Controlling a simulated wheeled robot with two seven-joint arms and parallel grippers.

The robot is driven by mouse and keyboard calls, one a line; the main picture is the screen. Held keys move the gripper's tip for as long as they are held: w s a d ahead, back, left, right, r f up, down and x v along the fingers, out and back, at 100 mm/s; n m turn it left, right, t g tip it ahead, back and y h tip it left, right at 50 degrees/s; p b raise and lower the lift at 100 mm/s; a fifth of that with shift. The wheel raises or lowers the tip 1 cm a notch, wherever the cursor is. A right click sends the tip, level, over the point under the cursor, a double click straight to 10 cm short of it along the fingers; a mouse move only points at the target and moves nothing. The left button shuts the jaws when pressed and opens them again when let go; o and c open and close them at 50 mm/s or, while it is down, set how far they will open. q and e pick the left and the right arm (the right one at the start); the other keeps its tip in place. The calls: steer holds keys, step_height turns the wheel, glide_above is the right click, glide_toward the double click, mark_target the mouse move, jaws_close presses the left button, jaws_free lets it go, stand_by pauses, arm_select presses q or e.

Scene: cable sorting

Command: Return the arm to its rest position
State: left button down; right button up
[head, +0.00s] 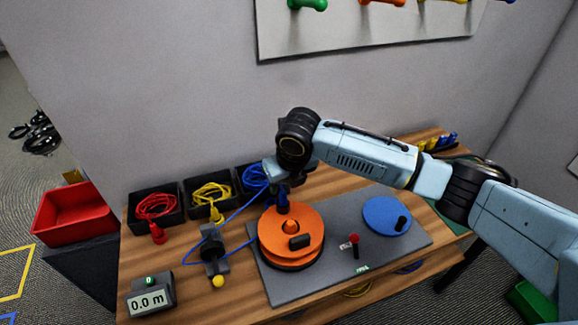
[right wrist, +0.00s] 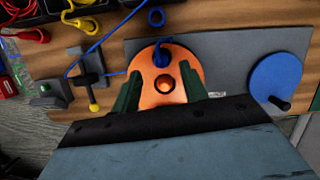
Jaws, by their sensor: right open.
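My right arm (head: 365,155) reaches in from the right over the table. My right gripper (right wrist: 161,92) is open, its two fingers apart above the orange reel (right wrist: 182,62), with nothing seen between them. In the head view the orange reel (head: 305,225) sits on a grey mat (head: 335,275). A blue plug (right wrist: 162,56) is at the reel's far side, close to the gripper in the head view. A blue cable (head: 237,213) runs from a bin by a black guide (head: 212,250) toward the reel. My left gripper is not in view.
Black bins hold red (head: 155,206), yellow (head: 211,192) and blue (head: 255,178) cables. A blue disc (head: 387,216) and a red-knobbed lever (head: 354,241) are on the mat's right. A meter reading 0.0 m (head: 150,298) stands front left. The wall (head: 160,90) is close behind.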

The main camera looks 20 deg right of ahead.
steer(key=v, duration=0.8)
steer(key=s+a+f+m+y, duration=0.2)
steer(key=s+a+f+m, duration=0.15)
steer(key=s+m, duration=0.35)
steer(key=s+a+f+m+y, duration=0.1)
steer(key=s+a+f+m, duration=0.2)
steer(key=s+f+m, duration=0.45)
steer(key=s+d+f+m+h, duration=0.25)
steer(key=s+d+m, duration=1.1)
steer(key=m, duration=0.85)
step_height(320, 180, down, 27)
steer(key=s+a+g+b, duration=0.1)
steer(key=s, duration=0.2)
steer(key=s+d+f+g+h+b, duration=0.1)
steer(key=s+d+f, duration=0.1)
steer(key=s+f, duration=1.3)
steer(key=shift+s+d+n, duration=0.3)
steer(key=shift+d+n, duration=0.1)
steer(key=shift+n, duration=0.05)
